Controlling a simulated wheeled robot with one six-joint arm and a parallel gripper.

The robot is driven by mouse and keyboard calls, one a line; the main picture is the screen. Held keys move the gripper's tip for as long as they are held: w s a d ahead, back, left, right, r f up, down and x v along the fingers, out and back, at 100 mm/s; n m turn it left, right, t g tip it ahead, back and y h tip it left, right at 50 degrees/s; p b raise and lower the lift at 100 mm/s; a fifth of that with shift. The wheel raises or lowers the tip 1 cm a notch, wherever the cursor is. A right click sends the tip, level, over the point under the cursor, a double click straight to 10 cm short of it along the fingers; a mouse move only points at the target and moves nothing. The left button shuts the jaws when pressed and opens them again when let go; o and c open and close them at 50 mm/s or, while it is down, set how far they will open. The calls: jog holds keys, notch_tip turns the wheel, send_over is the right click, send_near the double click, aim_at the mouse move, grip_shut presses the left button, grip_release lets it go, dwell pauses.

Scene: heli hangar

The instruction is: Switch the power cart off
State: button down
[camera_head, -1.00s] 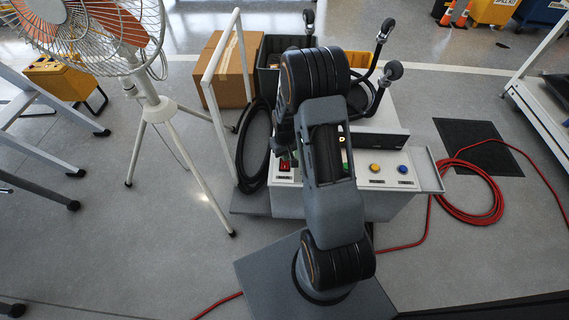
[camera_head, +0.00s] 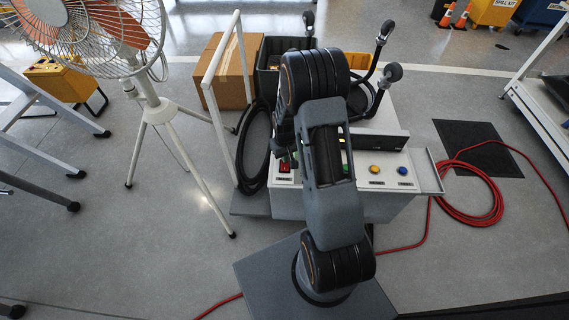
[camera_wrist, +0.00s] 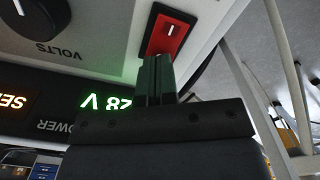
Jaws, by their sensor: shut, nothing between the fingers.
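The power cart (camera_head: 292,206) is a white box with a sloped control panel, standing just in front of me. Its red rocker switch (camera_head: 285,167) is at the left of the panel. In the wrist view the red switch (camera_wrist: 168,36) shows a white line mark in a dark frame. My gripper (camera_wrist: 157,60) is shut and empty, its fingertips over the switch's near edge; I cannot tell if they touch it. The green display (camera_wrist: 106,102) is lit and reads 28 V, upside down. My arm hides part of the panel in the head view.
Yellow (camera_head: 375,170) and blue (camera_head: 403,171) buttons sit at the panel's right. A black knob (camera_wrist: 36,18) marked VOLTS is near the switch. A fan on a tripod (camera_head: 150,105) stands left, and a red hose (camera_head: 470,205) lies coiled on the floor right.

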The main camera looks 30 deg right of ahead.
jog(key=shift+r+p, duration=2.1)
jog(key=shift+r, duration=0.9)
jog(key=s+a+r+g, duration=0.1)
jog(key=s, duration=0.3)
notch_tip(320, 180, up, 34)
jog(key=t+p, duration=0.2)
jog(key=p, duration=1.4)
send_over(287, 171)
jog(key=s+a, duration=0.6)
jog(key=s, duration=0.4)
notch_tip(287, 171, up, 12)
jog(key=s+a+t+p, duration=0.2)
jog(key=p, duration=0.4)
jog(key=shift+a+f+t, duration=0.15)
jog(key=shift+a+t, duration=0.15)
jog(key=shift+a, duration=0.05)
jog(key=shift+s, duration=0.1)
